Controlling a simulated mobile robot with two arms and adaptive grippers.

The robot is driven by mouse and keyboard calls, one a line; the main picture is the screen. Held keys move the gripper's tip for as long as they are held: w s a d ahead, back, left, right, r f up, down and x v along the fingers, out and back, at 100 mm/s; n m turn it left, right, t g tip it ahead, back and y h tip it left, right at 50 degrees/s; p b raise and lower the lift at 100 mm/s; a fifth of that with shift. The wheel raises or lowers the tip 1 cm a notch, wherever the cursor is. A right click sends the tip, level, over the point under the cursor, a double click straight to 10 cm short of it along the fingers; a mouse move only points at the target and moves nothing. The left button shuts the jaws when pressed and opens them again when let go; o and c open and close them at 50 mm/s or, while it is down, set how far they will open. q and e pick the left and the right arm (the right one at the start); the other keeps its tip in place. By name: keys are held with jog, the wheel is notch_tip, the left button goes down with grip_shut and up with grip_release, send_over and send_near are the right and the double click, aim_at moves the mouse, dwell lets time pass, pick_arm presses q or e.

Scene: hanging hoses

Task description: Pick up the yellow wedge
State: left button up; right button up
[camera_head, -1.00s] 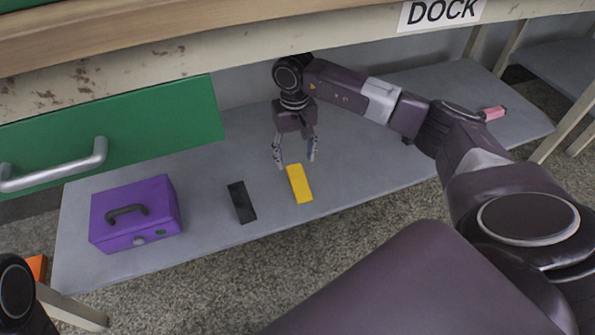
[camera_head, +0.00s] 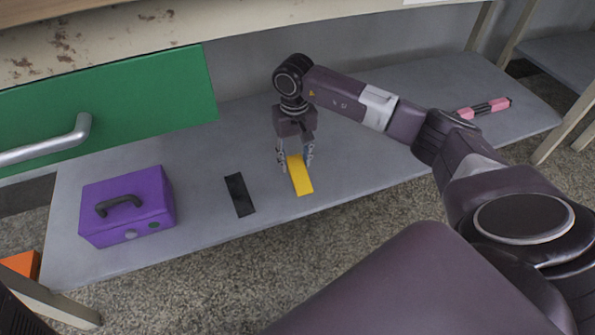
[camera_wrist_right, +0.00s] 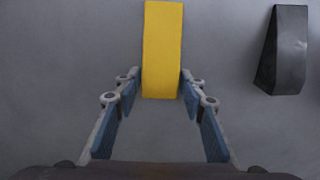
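The yellow wedge (camera_head: 301,178) lies on the grey lower shelf, right of a black wedge. It also shows in the right wrist view (camera_wrist_right: 162,50), reaching down from the top edge to between the fingertips. My right gripper (camera_head: 295,160) is low over the shelf at the wedge's far end. In the right wrist view its two fingers (camera_wrist_right: 160,82) stand on either side of the wedge's near end, with a narrow gap on each side. The gripper is open. My left gripper is not in view.
The black wedge (camera_head: 239,195) lies left of the yellow one; it also shows in the wrist view (camera_wrist_right: 284,50). A purple box (camera_head: 127,207) stands further left. A pink and black object (camera_head: 484,108) lies at the shelf's right. A green drawer (camera_head: 110,110) hangs above.

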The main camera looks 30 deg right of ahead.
jog(key=c, duration=0.8)
